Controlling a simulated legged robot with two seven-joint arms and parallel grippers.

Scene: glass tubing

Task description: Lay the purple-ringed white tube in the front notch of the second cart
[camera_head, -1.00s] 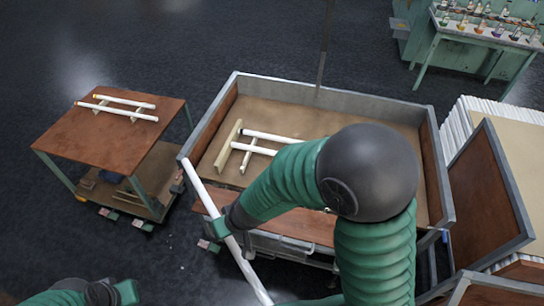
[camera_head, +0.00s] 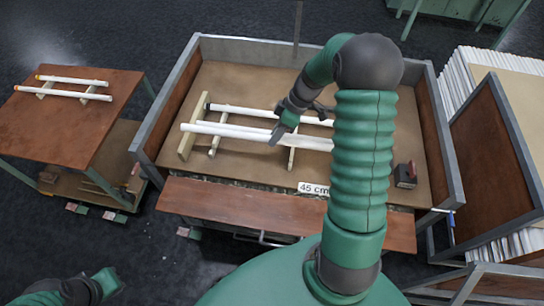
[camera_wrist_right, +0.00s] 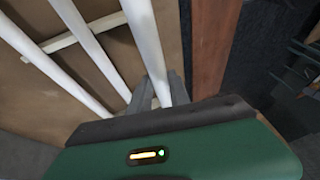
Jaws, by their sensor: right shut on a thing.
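A long white tube (camera_head: 225,133) is held in my right gripper (camera_head: 278,138) over the second cart (camera_head: 240,78). In the right wrist view, the held tube (camera_wrist_right: 145,40) runs between the fingers, beside two other white tubes. It lies toward the front, close to the middle tube (camera_wrist_right: 88,45); whether it touches the support below is unclear. The back tube (camera_head: 240,109) has a dark end. The cart's supports include a tan board (camera_head: 190,135) and pale bars (camera_head: 215,145). No purple ring is discernible, and the notches are unclear. My left gripper (camera_head: 108,283) is at lower left, its jaws unclear.
A small brown cart (camera_head: 50,125) with two white tubes stands at left. A "45 cm" label (camera_head: 313,188) is at the second cart's front, and a dark red-and-black object (camera_head: 405,175) is inside it at right. Stacked sheets (camera_head: 480,70) stand beyond its right wall.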

